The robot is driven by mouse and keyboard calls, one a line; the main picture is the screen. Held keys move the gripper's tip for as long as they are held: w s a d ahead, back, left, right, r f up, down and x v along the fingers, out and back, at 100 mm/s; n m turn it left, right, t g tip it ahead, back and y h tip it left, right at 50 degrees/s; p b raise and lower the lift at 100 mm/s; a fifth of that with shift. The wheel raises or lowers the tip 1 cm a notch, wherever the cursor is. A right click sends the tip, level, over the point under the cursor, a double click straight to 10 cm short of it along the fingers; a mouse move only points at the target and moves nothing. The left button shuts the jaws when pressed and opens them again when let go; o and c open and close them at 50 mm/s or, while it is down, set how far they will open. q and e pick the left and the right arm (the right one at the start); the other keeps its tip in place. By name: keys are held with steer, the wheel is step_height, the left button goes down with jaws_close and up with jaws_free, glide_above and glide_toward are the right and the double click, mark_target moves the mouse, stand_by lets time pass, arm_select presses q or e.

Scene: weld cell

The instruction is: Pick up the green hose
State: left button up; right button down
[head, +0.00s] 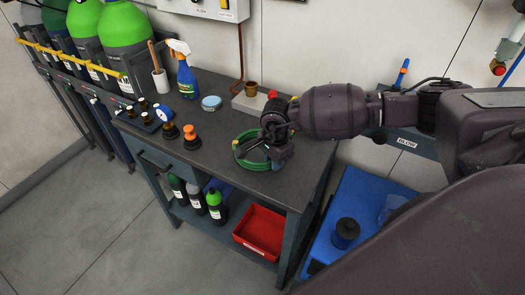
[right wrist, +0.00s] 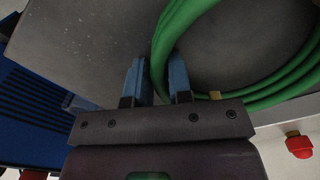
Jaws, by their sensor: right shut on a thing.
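The green hose (head: 243,160) lies coiled on the dark workbench top (head: 215,135) near its right edge. My right gripper (head: 276,150) is over the right side of the coil and hides part of it. In the right wrist view my right gripper (right wrist: 158,80) has its two blue fingers on either side of the green hose (right wrist: 163,50), shut on its strands. A brass-coloured fitting (right wrist: 215,95) shows beside the right finger. The coil appears to rest on or just above the bench; I cannot tell which. My left gripper is not in view.
Behind the coil stand a brass cup (head: 251,89) and a red knob (head: 272,94). A spray bottle (head: 186,78), a blue-lidded tin (head: 211,103) and an orange-topped item (head: 190,136) stand to the left. A red bin (head: 262,226) sits on the lower shelf.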

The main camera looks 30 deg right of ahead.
step_height(320, 180, up, 20)
stand_by(0.6)
stand_by(0.6)
